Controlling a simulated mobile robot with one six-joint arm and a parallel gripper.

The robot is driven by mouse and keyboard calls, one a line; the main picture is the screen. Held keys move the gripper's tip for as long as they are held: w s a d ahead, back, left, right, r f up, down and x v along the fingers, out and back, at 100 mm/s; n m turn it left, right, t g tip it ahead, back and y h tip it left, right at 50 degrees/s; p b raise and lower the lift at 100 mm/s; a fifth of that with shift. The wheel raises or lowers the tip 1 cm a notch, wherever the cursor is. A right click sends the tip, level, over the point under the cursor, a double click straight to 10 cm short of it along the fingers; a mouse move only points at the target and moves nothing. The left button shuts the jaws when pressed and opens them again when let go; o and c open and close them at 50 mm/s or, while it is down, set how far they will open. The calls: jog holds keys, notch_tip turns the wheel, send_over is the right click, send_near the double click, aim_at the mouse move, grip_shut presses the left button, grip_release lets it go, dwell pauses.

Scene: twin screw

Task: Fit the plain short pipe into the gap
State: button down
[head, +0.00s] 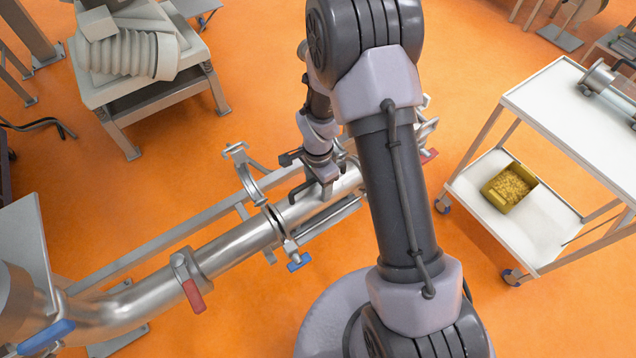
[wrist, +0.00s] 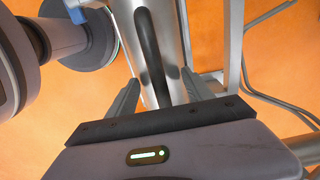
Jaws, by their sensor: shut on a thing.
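My gripper (head: 318,190) is shut on the plain short pipe (head: 308,207), a bright metal tube, from above. In the wrist view the pipe (wrist: 172,40) runs between the two fingers (wrist: 160,95). The pipe lies roughly in line with the large metal pipe run (head: 235,248) that comes up from the lower left. Its left end is at or very close to the run's end by an open clamp (head: 245,172). I cannot tell whether the ends touch. My arm hides the right end.
A blue-handled clamp part (head: 298,262) hangs below the joint. A red-handled clamp (head: 186,279) sits on the left run. Rails (head: 150,262) flank the pipe. A white trolley (head: 570,105) with a yellow bin (head: 510,188) stands right. Orange floor is open between.

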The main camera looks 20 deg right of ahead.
jog(key=shift+f, duration=0.1)
dwell(0.4)
jog(key=shift+c, duration=1.6)
grip_release()
jog(key=s+a+r+n+t+p, duration=0.1)
jog(key=s+r+n+p, duration=0.1)
jog(key=r, duration=1.3)
jog(key=s+r+n+t+p, duration=0.1)
jog(key=s+r+p, duration=0.2)
jog(key=r, duration=1.2)
jog(key=s+a+r+n+t+y, duration=0.1)
jog(key=s+r+n+t, duration=0.1)
jog(key=s, duration=0.5)
jog(key=s+a+r+n+t+y+b, duration=0.1)
jog(key=s+a+r+n, duration=0.1)
jog(key=s+r+n, duration=0.3)
jog(key=shift+s+r+t, duration=0.4)
jog(key=shift+s+r, duration=0.1)
jog(key=shift+s, duration=0.55)
